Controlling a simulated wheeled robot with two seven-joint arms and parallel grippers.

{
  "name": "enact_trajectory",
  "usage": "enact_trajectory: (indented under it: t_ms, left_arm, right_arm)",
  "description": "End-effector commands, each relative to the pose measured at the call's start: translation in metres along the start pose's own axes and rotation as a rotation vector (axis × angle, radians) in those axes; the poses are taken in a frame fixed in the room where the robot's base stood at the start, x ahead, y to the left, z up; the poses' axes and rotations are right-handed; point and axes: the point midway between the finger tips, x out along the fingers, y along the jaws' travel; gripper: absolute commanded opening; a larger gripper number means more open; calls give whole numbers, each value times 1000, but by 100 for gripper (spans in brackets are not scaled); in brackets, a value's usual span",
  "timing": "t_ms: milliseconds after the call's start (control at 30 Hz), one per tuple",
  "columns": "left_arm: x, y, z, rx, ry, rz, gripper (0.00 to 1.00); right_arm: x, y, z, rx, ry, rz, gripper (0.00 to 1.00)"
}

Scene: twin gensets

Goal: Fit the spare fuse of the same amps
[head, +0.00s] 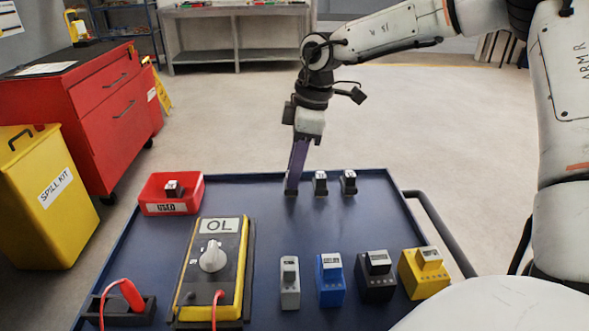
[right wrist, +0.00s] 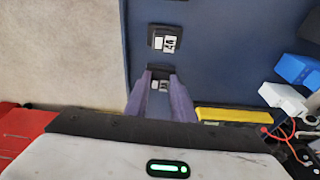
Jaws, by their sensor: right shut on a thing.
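My right gripper (head: 291,190) reaches down to the far edge of the blue cart top. Its purple fingers are shut on a small spare fuse (right wrist: 158,84), at the left end of a row of spares; the fingers hide most of it. Two more spare fuses, a middle one (head: 320,182) and a right one (head: 348,182), stand beside it in dark holders. A neighbouring spare also shows in the right wrist view (right wrist: 165,40), its label too small to read surely. Another fuse (head: 173,187) lies in the red USED tray (head: 160,208). My left gripper is not in view.
A yellow meter (head: 240,265) reads OL; a red probe (head: 131,294) rests left of it. Grey (head: 289,285), blue (head: 331,283), black (head: 375,282) and yellow (head: 424,276) blocks line the cart's near side. The cart's middle is clear.

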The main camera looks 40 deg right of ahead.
Motion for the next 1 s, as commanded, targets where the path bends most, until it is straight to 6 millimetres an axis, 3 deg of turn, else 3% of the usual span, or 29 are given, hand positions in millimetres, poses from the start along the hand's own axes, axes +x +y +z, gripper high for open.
enact_trajectory:
  t_ms: [767, 1000]
  left_arm:
    - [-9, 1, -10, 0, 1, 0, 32]
    - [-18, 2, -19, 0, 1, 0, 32]
  right_arm:
    - [-28, 0, -6, 1, 0, 0, 0]
    - [-50, 0, -10, 0, 0, 2, 0]
